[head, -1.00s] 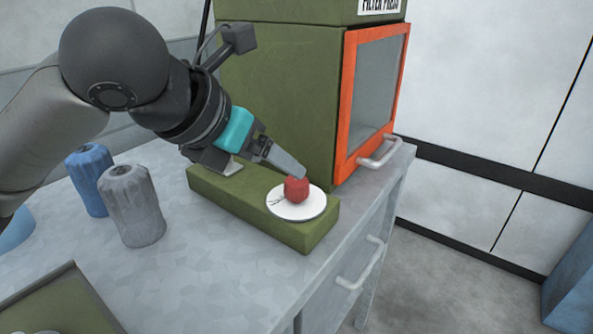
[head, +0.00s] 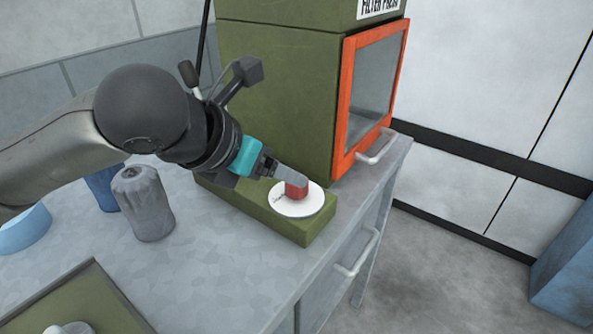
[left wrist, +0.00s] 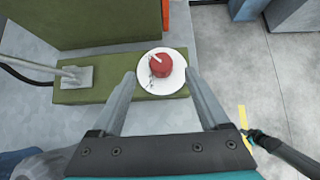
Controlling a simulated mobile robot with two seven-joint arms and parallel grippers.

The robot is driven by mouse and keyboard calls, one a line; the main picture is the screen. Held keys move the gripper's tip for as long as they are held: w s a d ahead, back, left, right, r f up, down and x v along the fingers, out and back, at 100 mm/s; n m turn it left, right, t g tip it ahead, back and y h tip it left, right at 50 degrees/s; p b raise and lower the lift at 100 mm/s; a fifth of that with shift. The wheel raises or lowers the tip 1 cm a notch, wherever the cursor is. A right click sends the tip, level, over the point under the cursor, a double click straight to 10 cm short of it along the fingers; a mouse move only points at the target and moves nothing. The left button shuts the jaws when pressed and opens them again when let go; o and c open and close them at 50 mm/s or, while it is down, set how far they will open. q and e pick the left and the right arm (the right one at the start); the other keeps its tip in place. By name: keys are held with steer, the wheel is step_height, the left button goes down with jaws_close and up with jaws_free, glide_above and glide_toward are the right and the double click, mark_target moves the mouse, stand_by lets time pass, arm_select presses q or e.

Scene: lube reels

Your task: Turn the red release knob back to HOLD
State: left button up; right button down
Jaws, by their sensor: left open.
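The red release knob (head: 297,190) sits on a round white dial (head: 300,209) at the right end of a long olive block (head: 312,232). In the left wrist view the knob (left wrist: 158,68) has a white pointer line on top, aimed to the upper left, and small dark marks show on the left of the dial. My left gripper (left wrist: 161,74) is open, with its two fingertips on either side of the dial and the knob in the gap between them. In the head view a finger partly covers the knob's top; contact cannot be told.
The olive filter press (head: 275,95) with an orange-framed door (head: 347,95) stands behind the block. Grey (head: 144,205) and blue (head: 103,190) canisters stand to the left. An olive tray (head: 75,300) lies at front left. The table's right edge is close to the block.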

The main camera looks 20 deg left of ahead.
mark_target(296, 187)
arm_select(q)
steer(key=b+x, duration=0.1)
steer(key=x, duration=0.5)
steer(key=shift+s+d+f, duration=0.1)
steer(key=shift+f, duration=0.1)
steer(key=shift+w+d+f, duration=0.2)
steer(key=shift+w+f, duration=0.25)
steer(key=shift+w, duration=0.1)
arm_select(e)
steer(key=shift+d+f, duration=0.4)
steer(key=shift+d, duration=0.25)
steer(key=shift+d+f, duration=0.4)
steer(key=shift+d, duration=0.2)
arm_select(q)
jaws_close()
